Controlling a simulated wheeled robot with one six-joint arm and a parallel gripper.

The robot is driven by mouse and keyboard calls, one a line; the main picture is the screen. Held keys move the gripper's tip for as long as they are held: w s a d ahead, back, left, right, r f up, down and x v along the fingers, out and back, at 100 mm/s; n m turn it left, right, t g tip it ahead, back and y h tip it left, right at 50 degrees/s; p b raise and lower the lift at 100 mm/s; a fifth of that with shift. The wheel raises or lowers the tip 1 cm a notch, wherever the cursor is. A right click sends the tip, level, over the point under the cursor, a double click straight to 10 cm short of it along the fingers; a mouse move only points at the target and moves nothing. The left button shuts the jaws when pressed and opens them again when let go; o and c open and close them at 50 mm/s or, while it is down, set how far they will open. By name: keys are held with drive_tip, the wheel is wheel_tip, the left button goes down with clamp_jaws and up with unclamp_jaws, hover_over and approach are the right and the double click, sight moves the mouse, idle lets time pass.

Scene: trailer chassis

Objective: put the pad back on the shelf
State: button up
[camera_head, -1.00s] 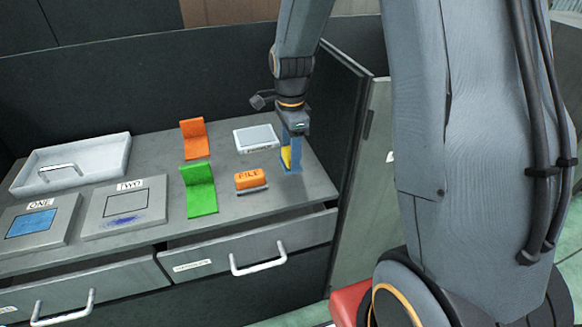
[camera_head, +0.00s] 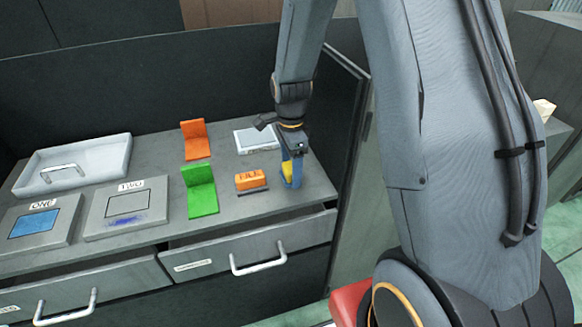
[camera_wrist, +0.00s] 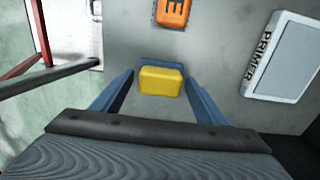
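Several pads lie on the grey desk top: a grey pad marked ONE with a blue square (camera_head: 36,224), a grey pad marked TWO with a purple smear (camera_head: 124,208), and a pale pad (camera_head: 257,139), marked PRIMER in the wrist view (camera_wrist: 283,58). I cannot tell which pad the task means. My gripper (camera_head: 291,178) points down at the desk's right end. Its blue fingers (camera_wrist: 160,98) are open on either side of a yellow block (camera_wrist: 160,81) with a blue edge behind it. Gaps show between block and fingers. No shelf is clearly identifiable.
An orange FILE block (camera_head: 249,180) stands just left of my gripper. Green (camera_head: 201,191) and orange (camera_head: 196,139) bent holders and a pale tray (camera_head: 75,165) stand further left. A dark panel (camera_head: 343,120) rises close on the right. Drawers (camera_head: 250,245) are below.

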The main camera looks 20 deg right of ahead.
wheel_tip(320, 180, up, 12)
drive_tip(key=b, duration=0.2)
drive_tip(key=s+f+n, duration=0.1)
drive_tip(key=s+n, duration=0.7)
drive_tip(key=n, duration=0.1)
drive_tip(key=s+f+n, duration=0.2)
drive_tip(key=s+n, duration=0.7)
drive_tip(key=shift+s+a+f+t, duration=0.15)
drive_tip(key=shift+a+f+t, duration=0.1)
drive_tip(key=shift+t, duration=0.05)
idle(0.7)
